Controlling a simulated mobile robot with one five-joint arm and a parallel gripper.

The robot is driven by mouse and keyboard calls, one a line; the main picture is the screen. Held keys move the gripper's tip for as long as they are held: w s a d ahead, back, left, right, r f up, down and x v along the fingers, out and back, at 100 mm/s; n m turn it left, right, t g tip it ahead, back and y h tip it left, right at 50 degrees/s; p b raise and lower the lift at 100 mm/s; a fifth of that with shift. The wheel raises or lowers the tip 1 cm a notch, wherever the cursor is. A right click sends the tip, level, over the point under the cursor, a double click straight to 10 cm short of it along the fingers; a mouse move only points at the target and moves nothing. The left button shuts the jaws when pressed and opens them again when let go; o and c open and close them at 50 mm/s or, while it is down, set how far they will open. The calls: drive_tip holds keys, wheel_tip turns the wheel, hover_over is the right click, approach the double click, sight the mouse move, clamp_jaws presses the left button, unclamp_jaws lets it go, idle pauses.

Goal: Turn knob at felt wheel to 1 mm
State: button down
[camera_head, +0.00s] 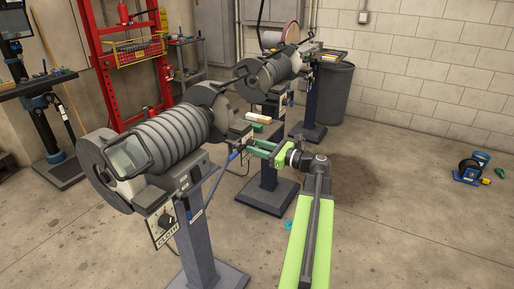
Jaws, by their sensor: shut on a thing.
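The nearest bench polisher (165,140) stands on a grey pedestal with a ribbed motor body and a wheel at each end. A black knob (168,220) on a plate marked CLOTH sits below its left end. My gripper (250,146) reaches in from the right at the polisher's right end. Its green fingers are closed on a small part there, which looks like the knob at that end. The fingers hide that knob, so its pointer and scale cannot be read. No felt label is readable.
A second grinder (265,78) stands behind on its own pedestal. A pale block (258,118) lies near my gripper. A dark bin (333,92) stands by the wall. The right floor is open, with blue items (470,170) far right.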

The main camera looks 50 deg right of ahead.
drive_tip(key=shift+n, duration=0.4)
drive_tip(key=n, duration=0.6)
drive_tip(key=shift+d+n, duration=0.1)
drive_tip(key=shift+n, duration=0.3)
drive_tip(key=n, duration=0.7)
drive_tip(key=shift+r, duration=0.15)
drive_tip(key=n, duration=0.3)
drive_tip(key=shift+n, duration=0.4)
drive_tip(key=n, duration=0.3)
drive_tip(key=shift+r+n, duration=0.1)
drive_tip(key=shift+n, duration=0.2)
drive_tip(key=n, duration=0.4)
drive_tip(key=shift+p, duration=0.3)
drive_tip(key=shift+n, duration=1.8)
